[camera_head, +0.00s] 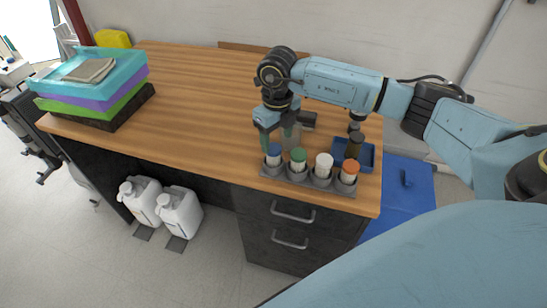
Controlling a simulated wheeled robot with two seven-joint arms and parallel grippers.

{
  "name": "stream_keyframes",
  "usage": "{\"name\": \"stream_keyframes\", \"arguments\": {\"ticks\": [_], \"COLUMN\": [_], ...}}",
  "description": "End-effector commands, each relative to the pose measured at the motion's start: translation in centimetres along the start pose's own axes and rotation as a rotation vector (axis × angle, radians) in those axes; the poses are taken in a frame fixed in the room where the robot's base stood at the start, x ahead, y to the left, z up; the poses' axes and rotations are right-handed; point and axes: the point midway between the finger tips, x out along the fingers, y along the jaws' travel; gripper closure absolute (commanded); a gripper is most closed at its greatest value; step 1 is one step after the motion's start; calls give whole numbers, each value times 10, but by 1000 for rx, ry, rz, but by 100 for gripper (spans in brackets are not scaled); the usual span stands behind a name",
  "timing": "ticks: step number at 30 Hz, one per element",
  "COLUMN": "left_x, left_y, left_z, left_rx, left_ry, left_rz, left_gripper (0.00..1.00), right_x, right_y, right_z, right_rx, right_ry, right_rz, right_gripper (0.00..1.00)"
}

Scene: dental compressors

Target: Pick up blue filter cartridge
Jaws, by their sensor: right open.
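The blue filter cartridge (273,156), white with a blue top, stands upright at the left end of a grey rack (310,180) near the front right of the wooden bench. Green-topped (298,161), white (323,166) and orange-topped (349,173) cartridges stand to its right in the same rack. My right gripper (279,137) is open and points down, just above and behind the blue cartridge. One finger is close to the blue cartridge's top; I cannot tell whether they touch. My left gripper is not in view.
A blue tray (367,155) with a dark bottle (354,146) sits behind the rack's right end. Stacked coloured trays (120,85) stand at the bench's far left. The bench (190,85) is clear between. White jugs (180,213) stand below, and a blue bin (410,200) is at right.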

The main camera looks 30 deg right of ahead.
Motion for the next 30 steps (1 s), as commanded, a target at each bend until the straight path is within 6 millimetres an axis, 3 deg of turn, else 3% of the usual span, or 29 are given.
{"name": "stream_keyframes", "arguments": {"ticks": [12,20,30], "left_x": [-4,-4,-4], "left_y": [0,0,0], "left_z": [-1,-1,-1], "left_rx": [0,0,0], "left_ry": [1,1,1], "left_rz": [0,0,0], "left_gripper": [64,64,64], "right_x": [50,53,52], "right_y": [8,8,8], "right_z": [4,4,4], "right_rx": [0,-1,0], "right_ry": [1,0,0], "right_rz": [1,1,1], "right_gripper": [38,38,81]}}
